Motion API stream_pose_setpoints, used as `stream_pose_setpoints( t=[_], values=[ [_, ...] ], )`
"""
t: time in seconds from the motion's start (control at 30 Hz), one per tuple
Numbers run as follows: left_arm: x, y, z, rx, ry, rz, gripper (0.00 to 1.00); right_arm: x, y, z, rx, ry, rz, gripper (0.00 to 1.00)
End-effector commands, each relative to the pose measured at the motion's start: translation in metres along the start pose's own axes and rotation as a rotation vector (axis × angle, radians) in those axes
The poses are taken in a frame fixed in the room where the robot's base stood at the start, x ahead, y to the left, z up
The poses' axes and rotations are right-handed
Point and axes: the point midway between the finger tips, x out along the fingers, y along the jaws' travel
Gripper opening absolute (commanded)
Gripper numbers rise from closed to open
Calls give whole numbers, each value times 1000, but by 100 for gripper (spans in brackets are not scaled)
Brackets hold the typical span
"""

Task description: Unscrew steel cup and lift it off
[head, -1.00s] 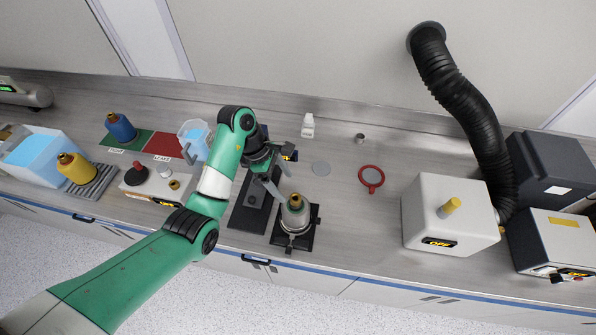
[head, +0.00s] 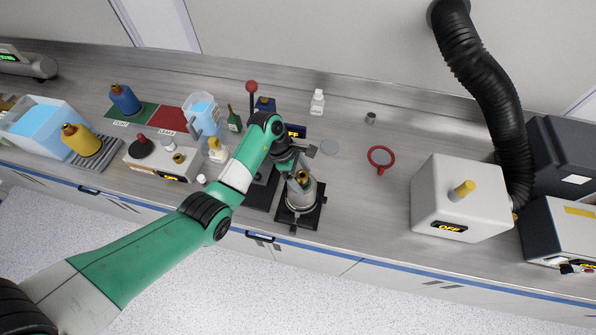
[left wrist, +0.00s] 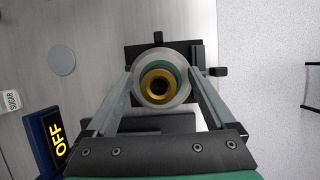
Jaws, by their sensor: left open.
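A grey steel vessel (head: 299,200) stands upright in a black clamp stand (head: 312,216) near the bench's front edge. In the left wrist view it shows from above as a pale steel ring (left wrist: 140,90) around a green ring and a gold top (left wrist: 159,86). Which part is the cup is not clear. My left gripper (head: 302,172) is above it and open. In the left wrist view its fingers (left wrist: 160,76) lie on either side of the steel ring, with narrow gaps. The gripper partly hides the vessel in the head view. My right gripper is not in view.
A box marked OFF (left wrist: 50,143) and a sugar bottle (head: 317,102) stand behind. A red-rimmed ring (head: 380,160), a small grey cup (head: 370,118) and a white OFF box (head: 460,200) are to the right. The bench around the ring is clear.

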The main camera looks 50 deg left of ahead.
Motion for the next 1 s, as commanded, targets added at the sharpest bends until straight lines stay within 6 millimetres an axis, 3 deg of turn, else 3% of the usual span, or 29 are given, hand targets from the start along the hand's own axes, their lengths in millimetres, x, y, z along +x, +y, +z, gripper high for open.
stream_pose_setpoints(
  t=[0.2,0.23,0.7,0.87,0.9,1.0],
  values=[
    [0,0,0,0,0,1,88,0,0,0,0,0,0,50],
    [0,0,0,0,0,1,85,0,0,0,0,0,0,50],
    [0,0,0,0,-1,0,0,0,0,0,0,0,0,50],
    [0,0,0,0,-1,0,0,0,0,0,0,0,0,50],
    [-1,1,1,1,-2,2,51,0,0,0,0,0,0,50],
    [-1,1,1,1,-2,2,33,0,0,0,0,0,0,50]
  ],
)
